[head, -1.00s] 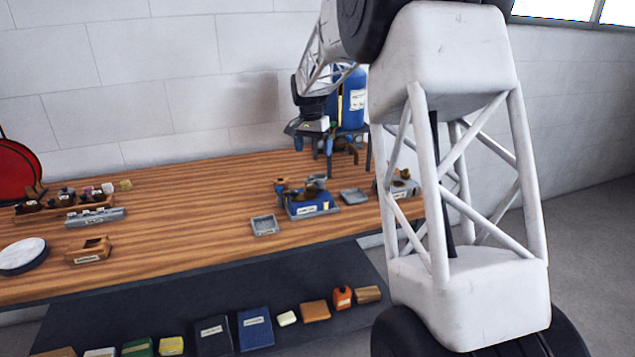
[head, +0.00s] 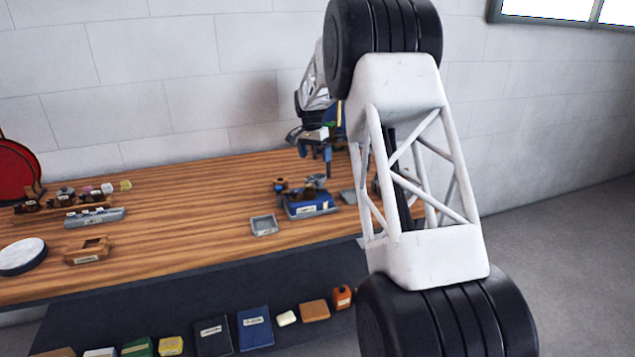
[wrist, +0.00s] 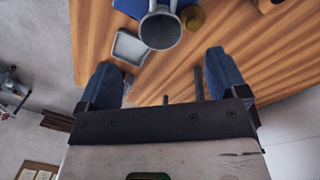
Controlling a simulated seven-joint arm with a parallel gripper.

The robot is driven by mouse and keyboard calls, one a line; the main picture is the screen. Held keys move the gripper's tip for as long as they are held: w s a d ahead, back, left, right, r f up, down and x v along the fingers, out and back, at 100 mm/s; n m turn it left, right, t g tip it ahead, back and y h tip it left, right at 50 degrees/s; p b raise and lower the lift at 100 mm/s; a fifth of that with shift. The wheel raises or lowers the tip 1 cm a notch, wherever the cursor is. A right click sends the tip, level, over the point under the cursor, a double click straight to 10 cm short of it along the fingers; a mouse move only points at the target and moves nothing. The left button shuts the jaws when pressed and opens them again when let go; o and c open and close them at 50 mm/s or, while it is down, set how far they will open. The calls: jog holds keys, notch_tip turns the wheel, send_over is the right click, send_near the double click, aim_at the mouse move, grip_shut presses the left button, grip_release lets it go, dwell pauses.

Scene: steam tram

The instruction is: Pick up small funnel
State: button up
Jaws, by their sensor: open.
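A grey, round-mouthed piece that looks like the small funnel (wrist: 160,30) shows at the top of the wrist view. It is beyond the fingertips and roughly between their lines, and its lower part is hidden. In the head view a grey piece (head: 316,181), likely the same one, is at the blue labelled stand (head: 310,206). My gripper (wrist: 164,62) is open with two blue fingers apart and nothing between them. In the head view my gripper (head: 316,148) hangs above the back of the wooden bench, behind the blue stand.
A shallow grey tray (wrist: 130,47) lies beside the funnel in the wrist view. Another small brass-coloured round piece (wrist: 193,17) is on its right. An open grey tray (head: 264,225) stands on the bench (head: 190,220). The bench middle is clear.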

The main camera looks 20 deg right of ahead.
aim_at(317, 177)
jog(key=shift+s+d+f, duration=0.1)
jog(key=shift+f, duration=1.15)
jog(key=shift+s+d+f, duration=0.1)
jog(key=shift+s+f, duration=0.05)
jog(key=shift+f, duration=1.15)
jog(key=shift+s+d+f, duration=0.1)
jog(key=shift+f, duration=1.2)
jog(key=c, duration=1.1)
jog(key=shift+r, duration=0.2)
jog(key=shift+r, duration=1.6)
jog(key=s+a, duration=0.1)
jog(key=s, duration=0.4)
jog(key=s+a+r, duration=0.1)
jog(key=s, duration=0.9)
jog(key=shift+s+a+r, duration=0.25)
jog(key=shift+s+a, duration=0.1)
jog(key=shift+a, duration=0.05)
